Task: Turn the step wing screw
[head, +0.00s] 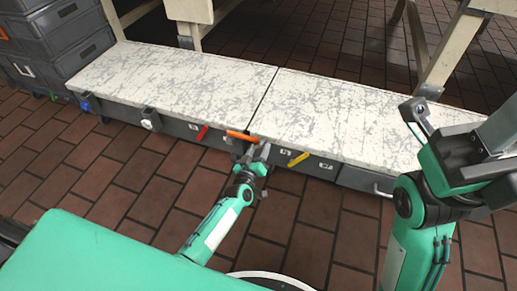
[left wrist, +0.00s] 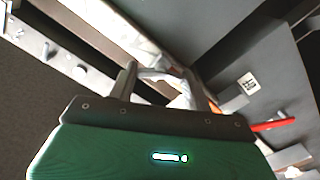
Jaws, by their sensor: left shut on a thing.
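The step (head: 185,80) is a long low bench with a worn white top and a dark front face. My left gripper (head: 253,152) is at this front face, just below the orange handle near the middle seam. In the left wrist view its fingers (left wrist: 168,85) are closed around a small pale grey part, which appears to be the wing screw (left wrist: 182,96); the fingers hide much of it. My right gripper (head: 480,145) is raised over the right end of the step, and its jaws cannot be made out clearly.
Along the front face are a red handle (head: 202,132), an orange handle (head: 242,136), a yellow handle (head: 298,159) and a white round knob (head: 147,124). Grey crates (head: 60,45) are stacked at the far left. The tiled floor before the step is clear.

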